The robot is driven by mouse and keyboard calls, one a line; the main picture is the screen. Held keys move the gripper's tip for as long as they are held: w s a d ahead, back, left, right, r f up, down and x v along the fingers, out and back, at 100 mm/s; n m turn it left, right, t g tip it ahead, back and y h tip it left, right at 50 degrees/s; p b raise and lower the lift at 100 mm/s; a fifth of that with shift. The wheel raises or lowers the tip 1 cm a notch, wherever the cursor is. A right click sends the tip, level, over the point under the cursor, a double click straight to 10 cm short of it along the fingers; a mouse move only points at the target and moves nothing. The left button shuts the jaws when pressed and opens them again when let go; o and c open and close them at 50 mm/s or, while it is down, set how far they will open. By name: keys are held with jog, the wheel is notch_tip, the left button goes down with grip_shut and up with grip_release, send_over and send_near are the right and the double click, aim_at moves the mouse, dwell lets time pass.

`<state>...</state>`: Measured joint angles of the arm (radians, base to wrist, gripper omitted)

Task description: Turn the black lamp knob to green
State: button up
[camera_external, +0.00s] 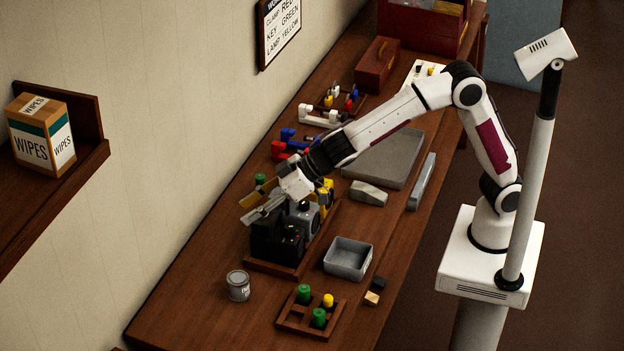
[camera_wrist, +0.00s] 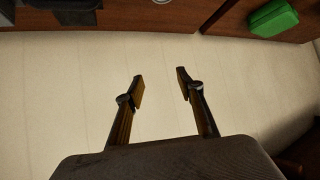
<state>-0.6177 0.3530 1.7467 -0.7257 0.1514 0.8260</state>
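My gripper (camera_external: 243,212) is at the wall side of the bench, above and left of a black box-like unit (camera_external: 276,242). Its two fingers are spread apart with nothing between them; they also show open in the wrist view (camera_wrist: 160,86), against the pale wall. The black unit stands on a wooden base (camera_external: 270,268) beside a grey unit (camera_external: 303,217) with a round front. I cannot make out the black lamp knob or its setting. A green piece (camera_external: 260,179) stands behind the gripper, and a green object (camera_wrist: 273,18) shows in the wrist view.
A wall sign (camera_external: 281,27) reads clamp red, key green, lamp yellow. A tin can (camera_external: 238,286), grey tray (camera_external: 348,258) and divided wooden tray (camera_external: 311,312) with green and yellow pieces stand nearby. Red and blue pieces (camera_external: 287,145) lie beyond. A wall shelf (camera_external: 75,180) is at left.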

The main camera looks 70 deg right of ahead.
jog(key=shift+w+a+r+n+y, duration=0.1)
jog(key=shift+a+n+y, duration=0.3)
jog(key=shift+n+y, duration=0.35)
jog(key=shift+w+a+r+n+y, duration=0.1)
jog(key=shift+a+n+y, duration=0.25)
jog(key=shift+n+y, duration=0.35)
jog(key=shift+s+a+n, duration=0.1)
jog(key=shift+n, duration=0.25)
jog(key=c, duration=0.3)
jog(key=s+d+f, duration=0.2)
jog(key=d, duration=0.2)
jog(key=s+d+f, duration=0.1)
jog(key=d+f, duration=0.1)
jog(key=d, duration=0.3)
jog(key=s+d+f, duration=0.2)
jog(key=d+f, duration=0.1)
jog(key=d, duration=0.1)
jog(key=shift+s+d, duration=0.35)
jog(key=s+d+f+y, duration=0.1)
jog(key=s+d+f, duration=0.2)
jog(key=s, duration=0.2)
jog(key=shift+f+t, duration=0.3)
jog(key=shift+t, duration=0.1)
